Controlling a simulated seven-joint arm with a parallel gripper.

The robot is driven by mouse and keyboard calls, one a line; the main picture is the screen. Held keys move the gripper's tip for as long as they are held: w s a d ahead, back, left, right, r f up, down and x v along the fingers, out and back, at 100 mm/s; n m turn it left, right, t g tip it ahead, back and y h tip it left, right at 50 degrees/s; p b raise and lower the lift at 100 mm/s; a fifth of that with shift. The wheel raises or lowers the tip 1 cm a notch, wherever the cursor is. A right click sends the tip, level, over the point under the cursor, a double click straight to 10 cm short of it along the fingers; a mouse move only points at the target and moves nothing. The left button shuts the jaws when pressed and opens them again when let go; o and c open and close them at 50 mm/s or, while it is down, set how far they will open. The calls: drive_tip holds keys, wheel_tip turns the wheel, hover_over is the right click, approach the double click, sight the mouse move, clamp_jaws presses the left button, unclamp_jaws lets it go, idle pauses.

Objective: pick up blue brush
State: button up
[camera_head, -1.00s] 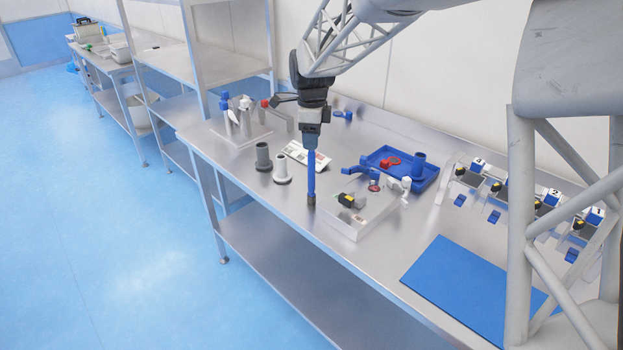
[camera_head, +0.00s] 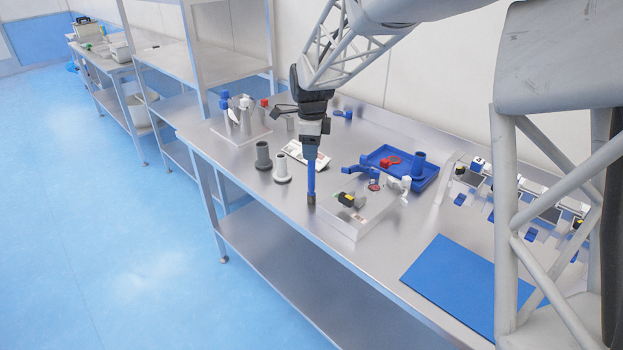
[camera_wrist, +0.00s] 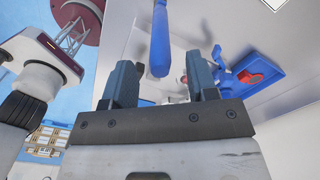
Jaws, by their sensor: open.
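The blue brush (camera_head: 311,180) stands roughly upright near the front edge of the steel table, its dark end down at the tabletop. My gripper (camera_head: 310,156) points down directly above it, and the gripper hides the upper end of the handle in the head view. In the wrist view the rounded end of the blue handle (camera_wrist: 160,45) lies between the two open fingers (camera_wrist: 160,72) across the picture, with a gap on each side. The gripper is open and holds nothing.
A clear tray (camera_head: 352,225) with small items stands just right of the brush. Grey and white holders (camera_head: 283,170) stand to its left. A blue tray (camera_head: 427,180) is behind, and a blue mat (camera_head: 455,285) lies at front right. The table's front edge is close.

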drive_tip(key=shift+f, duration=2.15)
clamp_jaws()
drive_tip(key=shift+r, duration=5)
drive_tip(key=d+r, duration=0.2)
drive_tip(key=d, duration=1.8)
drive_tip(key=shift+d+r, duration=0.15)
drive_tip(key=shift+r, duration=0.15)
